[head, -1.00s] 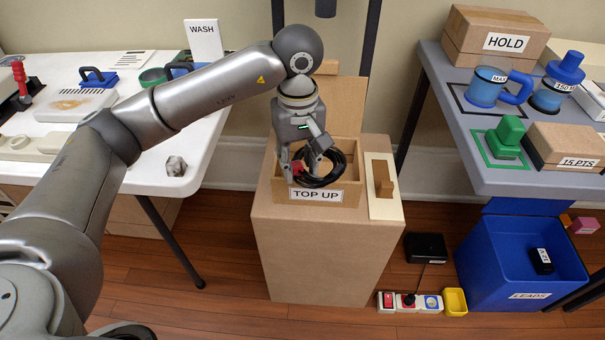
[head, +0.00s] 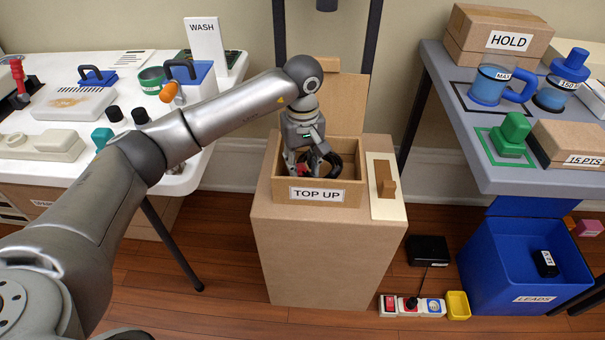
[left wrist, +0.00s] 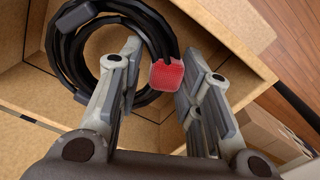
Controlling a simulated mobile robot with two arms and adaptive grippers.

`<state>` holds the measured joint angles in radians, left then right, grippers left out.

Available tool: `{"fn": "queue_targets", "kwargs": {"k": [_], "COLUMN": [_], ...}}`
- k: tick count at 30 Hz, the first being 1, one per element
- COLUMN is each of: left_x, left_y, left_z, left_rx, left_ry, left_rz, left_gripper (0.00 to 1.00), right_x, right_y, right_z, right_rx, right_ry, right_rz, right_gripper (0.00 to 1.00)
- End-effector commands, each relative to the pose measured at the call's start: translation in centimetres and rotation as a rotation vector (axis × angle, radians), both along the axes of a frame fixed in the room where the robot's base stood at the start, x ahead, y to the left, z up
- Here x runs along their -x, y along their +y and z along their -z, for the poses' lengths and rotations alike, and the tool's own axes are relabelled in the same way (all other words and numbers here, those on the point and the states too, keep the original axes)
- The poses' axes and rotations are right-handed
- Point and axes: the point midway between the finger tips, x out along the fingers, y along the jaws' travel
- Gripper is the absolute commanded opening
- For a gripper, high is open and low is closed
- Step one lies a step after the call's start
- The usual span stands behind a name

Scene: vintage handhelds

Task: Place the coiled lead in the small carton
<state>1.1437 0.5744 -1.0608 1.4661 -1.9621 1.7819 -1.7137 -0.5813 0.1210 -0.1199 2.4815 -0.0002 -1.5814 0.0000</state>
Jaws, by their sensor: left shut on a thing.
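The coiled lead (head: 335,162) is a black ring of cable with a red plug end (left wrist: 167,74). My left gripper (head: 304,166) is shut on it, pointing down inside the small carton (head: 356,192), which is open and labelled TOP UP. In the left wrist view the coil (left wrist: 75,50) hangs between and beyond the fingers (left wrist: 160,95), with the red end between them. The coil is below the carton's rim level in the head view; I cannot tell whether it touches the floor of the carton. My right gripper is not in view.
The carton stands on a brown pedestal (head: 330,260) beside a pale board with a wooden switch (head: 384,180). Its raised flap (head: 345,105) stands behind. A white table (head: 200,170) is at left, a grey table (head: 500,180) at right, and a blue LEADS bin (head: 510,280) below.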

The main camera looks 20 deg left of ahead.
Motion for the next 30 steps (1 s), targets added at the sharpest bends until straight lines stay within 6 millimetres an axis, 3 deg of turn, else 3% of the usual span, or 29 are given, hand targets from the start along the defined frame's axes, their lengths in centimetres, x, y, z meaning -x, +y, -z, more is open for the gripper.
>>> {"fn": "queue_targets", "kwargs": {"k": [6, 20, 21, 25, 30], "left_x": [0.0, 0.0, 0.0, 0.0, 0.0], "left_y": [0.0, 0.0, 0.0, 0.0, 0.0], "left_z": [3.0, 3.2, 3.2, 3.1, 3.1], "left_rx": [0.0, 0.0, -0.001, -0.001, -0.001], "left_ry": [0.002, 0.0, 0.001, 0.001, 0.001], "left_rz": [0.0, 0.0, 0.0, 0.0, 0.0], "left_gripper": [0.05, 0.05, 0.37, 0.54, 0.55], "right_x": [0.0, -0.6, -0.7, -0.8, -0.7], "right_y": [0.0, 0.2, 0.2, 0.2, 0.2], "right_z": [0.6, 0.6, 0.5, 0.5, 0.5], "right_rx": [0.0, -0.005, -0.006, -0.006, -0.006], "right_ry": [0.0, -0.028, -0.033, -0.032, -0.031], "right_rz": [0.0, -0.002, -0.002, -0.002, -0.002], "right_gripper": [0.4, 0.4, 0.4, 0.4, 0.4]}}
